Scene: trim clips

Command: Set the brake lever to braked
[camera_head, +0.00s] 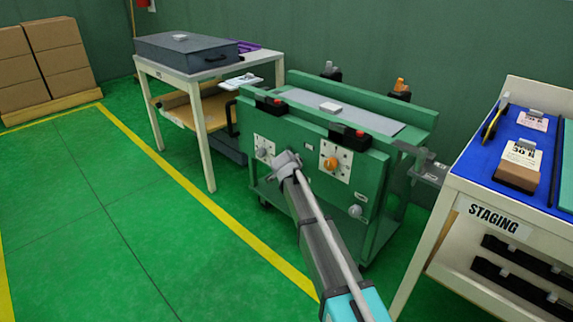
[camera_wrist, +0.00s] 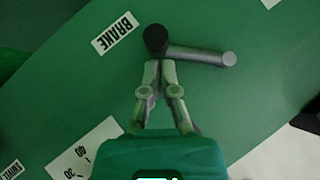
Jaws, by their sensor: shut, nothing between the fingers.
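In the wrist view the brake lever (camera_wrist: 198,55) is a grey bar running right from a black round hub (camera_wrist: 156,38) to a pale round end. It is mounted on a green panel, beside a white label reading BRAKE (camera_wrist: 115,33). My gripper (camera_wrist: 161,68) is shut and empty. Its fingertips appear just below the hub and the hub end of the bar; I cannot tell whether they touch. In the head view the end of my arm (camera_head: 286,163) is in front of the green machine's panel (camera_head: 310,185), and I cannot make out the lever there.
A dial plate with an orange knob (camera_head: 331,163) is on the machine's front. The staging table (camera_head: 493,221) is right, a table with a grey case (camera_head: 186,51) behind left. Green floor is clear at left.

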